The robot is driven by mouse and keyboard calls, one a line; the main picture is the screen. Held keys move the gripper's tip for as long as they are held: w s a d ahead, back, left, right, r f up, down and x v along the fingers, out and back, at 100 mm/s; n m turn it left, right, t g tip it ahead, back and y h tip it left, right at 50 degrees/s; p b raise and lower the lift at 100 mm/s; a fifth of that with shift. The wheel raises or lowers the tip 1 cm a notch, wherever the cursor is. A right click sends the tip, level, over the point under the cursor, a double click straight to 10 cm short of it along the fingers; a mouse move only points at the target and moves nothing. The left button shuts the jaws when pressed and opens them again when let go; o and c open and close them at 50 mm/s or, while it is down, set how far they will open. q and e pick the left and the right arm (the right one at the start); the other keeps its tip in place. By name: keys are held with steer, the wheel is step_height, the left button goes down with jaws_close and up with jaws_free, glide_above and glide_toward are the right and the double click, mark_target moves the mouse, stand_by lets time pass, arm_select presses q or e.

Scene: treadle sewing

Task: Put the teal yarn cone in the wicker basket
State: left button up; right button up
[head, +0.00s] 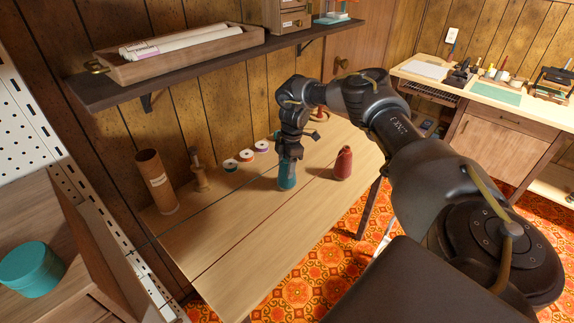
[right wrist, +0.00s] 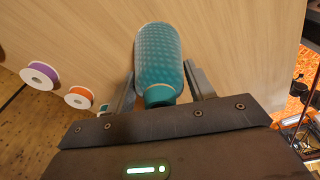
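The teal yarn cone (head: 287,176) stands upright on the wooden table (head: 240,255), between the spools and the red bottle-shaped thing. My right gripper (head: 291,155) points down over it. In the right wrist view the cone (right wrist: 159,60) lies between the two fingers (right wrist: 160,85). Both fingers look flush against its sides, below its narrow neck. I see no clear gap under the cone. I make out no wicker basket in either view. My left gripper is not in view.
A red bottle-shaped thing (head: 343,163) stands right of the cone. Several thread spools (head: 246,155), a wooden stand (head: 198,172) and a tall brown cylinder (head: 156,181) line the wall side. A shelf (head: 180,76) hangs above. The table's front part is clear. A teal round box (head: 30,268) sits lower left.

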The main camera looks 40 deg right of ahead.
steer(key=c, duration=0.7)
steer(key=shift+r, duration=0.15)
steer(key=shift+w+r+b, duration=0.1)
steer(key=shift+r+b, duration=0.2)
steer(key=shift+r, duration=0.25)
steer(key=shift+s+a+r, duration=1.2)
steer(key=shift+s+r, duration=0.75)
steer(key=shift+s, duration=0.05)
steer(key=shift+s+a+r, duration=1.2)
steer(key=shift+s+r, duration=0.75)
steer(key=shift+s, duration=0.1)
steer(key=shift+s+a+r, duration=1.2)
steer(key=shift+s+r, duration=0.75)
steer(key=shift+s, duration=0.05)
